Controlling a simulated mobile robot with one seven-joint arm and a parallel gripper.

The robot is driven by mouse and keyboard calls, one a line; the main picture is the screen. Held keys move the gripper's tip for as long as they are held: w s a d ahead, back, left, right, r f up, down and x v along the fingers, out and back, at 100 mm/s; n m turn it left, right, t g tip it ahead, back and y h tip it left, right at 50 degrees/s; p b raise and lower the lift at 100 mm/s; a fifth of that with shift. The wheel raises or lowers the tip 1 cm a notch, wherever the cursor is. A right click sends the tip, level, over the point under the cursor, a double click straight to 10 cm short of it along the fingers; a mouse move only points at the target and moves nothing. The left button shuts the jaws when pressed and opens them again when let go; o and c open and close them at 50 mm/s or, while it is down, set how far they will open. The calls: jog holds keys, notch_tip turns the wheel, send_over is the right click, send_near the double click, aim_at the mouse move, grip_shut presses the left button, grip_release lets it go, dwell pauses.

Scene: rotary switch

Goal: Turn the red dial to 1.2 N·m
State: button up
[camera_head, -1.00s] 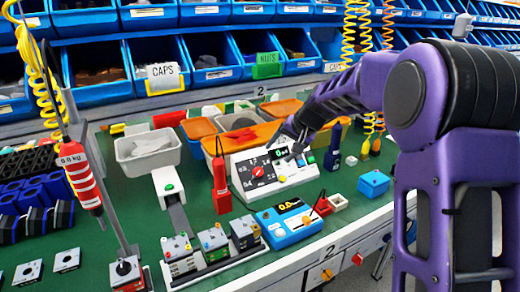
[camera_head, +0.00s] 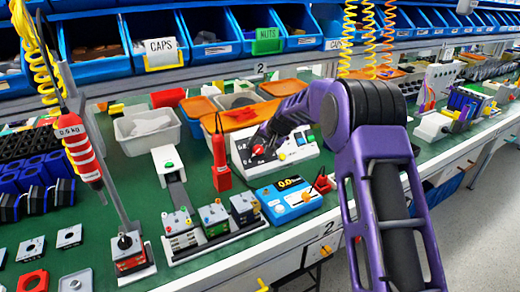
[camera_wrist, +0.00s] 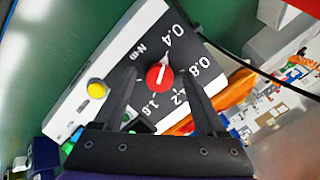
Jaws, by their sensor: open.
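The red dial (camera_wrist: 160,77) sits on the dark panel of a white console (camera_head: 303,155) on the green bench. In the wrist view the printed N·m scale beside it shows 0.4, 0.8, a partly hidden 1.2, and 1.6. In the head view my gripper (camera_head: 264,143) is over the left part of the console and partly hides the panel.
A yellow button (camera_wrist: 97,88) is beside the dial. Grey (camera_head: 150,131) and orange bins stand behind. A black cable crosses near the panel.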

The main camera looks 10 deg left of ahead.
grip_shut()
dwell(0.4)
jog(key=shift+m, duration=0.3)
jog(key=m+y+p, duration=0.1)
jog(key=m, duration=0.4)
jog(key=m+t+y, duration=0.1)
jog(key=m, duration=0.5)
jog(key=shift+d+f, duration=0.1)
jog(key=m+t, duration=0.1)
jog(key=m, duration=0.5)
jog(key=shift+f+m+b, duration=0.1)
jog(key=shift+m+b, duration=0.25)
jog(key=shift+m, duration=0.05)
jog(key=m+t+b, duration=0.1)
jog(key=m, duration=0.4)
jog(key=shift+m, duration=0.3)
